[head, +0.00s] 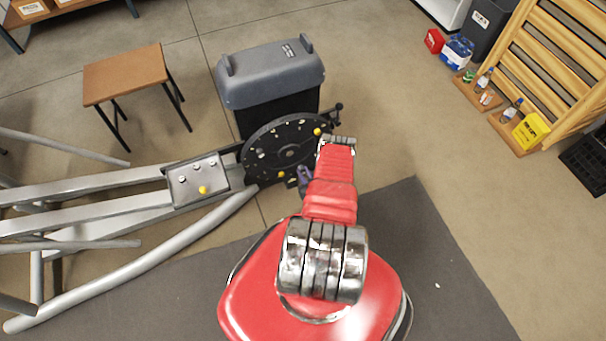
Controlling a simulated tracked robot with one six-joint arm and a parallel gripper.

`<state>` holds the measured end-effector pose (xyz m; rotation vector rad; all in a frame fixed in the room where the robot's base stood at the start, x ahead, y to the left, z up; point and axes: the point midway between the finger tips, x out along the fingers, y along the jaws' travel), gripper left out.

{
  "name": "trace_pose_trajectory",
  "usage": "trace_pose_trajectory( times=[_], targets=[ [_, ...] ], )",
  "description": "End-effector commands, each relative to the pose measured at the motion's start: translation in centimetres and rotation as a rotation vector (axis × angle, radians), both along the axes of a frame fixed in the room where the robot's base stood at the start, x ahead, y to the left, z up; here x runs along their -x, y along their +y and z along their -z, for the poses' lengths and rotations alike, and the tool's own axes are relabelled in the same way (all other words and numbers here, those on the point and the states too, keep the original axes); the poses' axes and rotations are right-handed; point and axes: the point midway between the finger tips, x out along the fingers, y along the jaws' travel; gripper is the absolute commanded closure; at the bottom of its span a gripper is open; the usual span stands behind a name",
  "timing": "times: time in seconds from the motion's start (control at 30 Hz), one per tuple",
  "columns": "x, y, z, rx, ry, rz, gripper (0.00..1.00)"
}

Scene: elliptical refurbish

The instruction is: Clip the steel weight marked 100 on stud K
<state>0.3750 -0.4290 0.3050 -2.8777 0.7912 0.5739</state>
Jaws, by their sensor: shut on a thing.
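A round black disc (268,160) stands near the middle of the head view, at the right end of a grey tubular frame. Several small pale and yellow spots dot its face. They are too small to read, so I cannot tell which stud is K. My red arm reaches up to the right edge of the disc and covers part of the view there. My gripper's jaws are not distinguishable behind the arm. A small dark purplish part (304,176) shows between arm and disc; I cannot tell what it is. I cannot make out the weight marked 100.
A metal plate (184,191) with several silver knobs and a yellow one sits on the frame. A grey-lidded bin (270,77) stands close behind the disc. A brown stool (126,74) is at left. Wooden slats (558,60) and bottles stand at right. Floor between is clear.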

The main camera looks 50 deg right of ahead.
Motion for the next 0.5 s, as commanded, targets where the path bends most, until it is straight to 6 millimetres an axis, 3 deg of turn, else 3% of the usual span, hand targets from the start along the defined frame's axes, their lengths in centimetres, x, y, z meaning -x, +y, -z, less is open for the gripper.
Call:
trace_pose_trajectory(
  times=[0.4,0.43,0.5],
  targets=[
    [-0.22,-0.17,-0.05,0.001,0.000,0.000,1.00],
    [-0.24,-0.18,-0.05,0.001,0.000,0.000,0.78],
    [-0.24,-0.18,-0.05,0.002,-0.001,0.000,0.73]
  ],
)
